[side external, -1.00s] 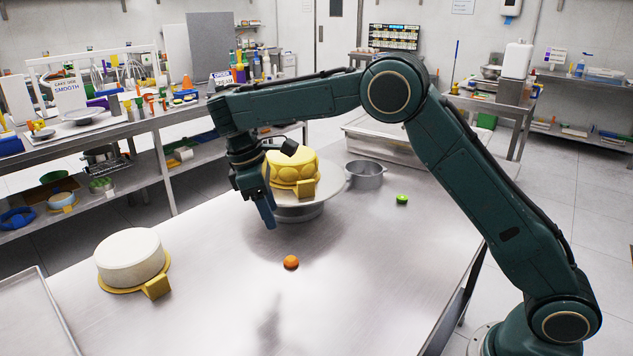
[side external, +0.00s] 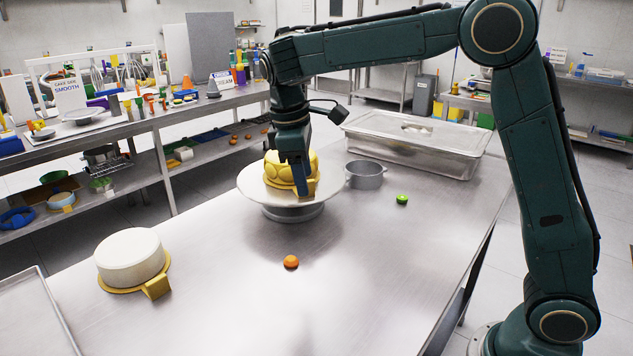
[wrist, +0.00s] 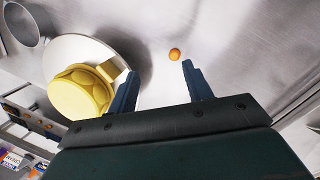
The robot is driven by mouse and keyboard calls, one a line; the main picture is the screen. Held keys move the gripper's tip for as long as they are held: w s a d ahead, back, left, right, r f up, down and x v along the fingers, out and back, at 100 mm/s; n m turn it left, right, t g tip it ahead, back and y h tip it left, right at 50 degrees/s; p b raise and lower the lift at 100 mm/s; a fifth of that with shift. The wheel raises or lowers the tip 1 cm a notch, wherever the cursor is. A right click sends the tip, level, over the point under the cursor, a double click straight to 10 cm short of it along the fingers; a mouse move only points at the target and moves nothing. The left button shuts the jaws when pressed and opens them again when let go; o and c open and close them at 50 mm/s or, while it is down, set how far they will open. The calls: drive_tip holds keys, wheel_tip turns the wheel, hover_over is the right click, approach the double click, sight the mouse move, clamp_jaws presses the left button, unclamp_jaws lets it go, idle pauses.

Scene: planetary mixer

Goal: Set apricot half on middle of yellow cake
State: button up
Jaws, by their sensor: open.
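The orange apricot half (side external: 291,262) lies alone on the steel table, in front of the cake stand. In the wrist view the apricot half (wrist: 174,54) shows beyond the open fingers, toward the right one. The yellow cake (side external: 282,169) sits on the round white cake stand (side external: 252,188), partly hidden by my gripper in the side view. In the wrist view the yellow cake (wrist: 78,92) is to the left of the fingers. My gripper (side external: 300,190) is open and empty, with its fingers pointing down; both fingers show apart in the wrist view (wrist: 160,85).
A white cake (side external: 130,256) on a gold board stands at the left. A grey round pan (side external: 364,174), a green piece (side external: 402,199) and a lidded steel container (side external: 420,145) are to the right. A tray (side external: 35,315) lies at the lower left. The front table area is mostly clear.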

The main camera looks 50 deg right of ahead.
drive_tip(key=s+d+r+m+t, duration=0.2)
drive_tip(key=s+r, duration=0.1)
drive_tip(key=s, duration=0.4)
drive_tip(key=s+d+r+m+t, duration=0.1)
drive_tip(key=s+d+r, duration=0.15)
drive_tip(key=s, duration=0.35)
drive_tip(key=s+a+f+m+t+y, duration=0.2)
drive_tip(key=s+f+m+t, duration=0.1)
drive_tip(key=s, duration=1)
drive_tip(key=shift+s+f+m, duration=0.25)
drive_tip(key=shift+f+m, duration=0.25)
drive_tip(key=shift+o, duration=0.5)
drive_tip(key=shift+a, duration=0.1)
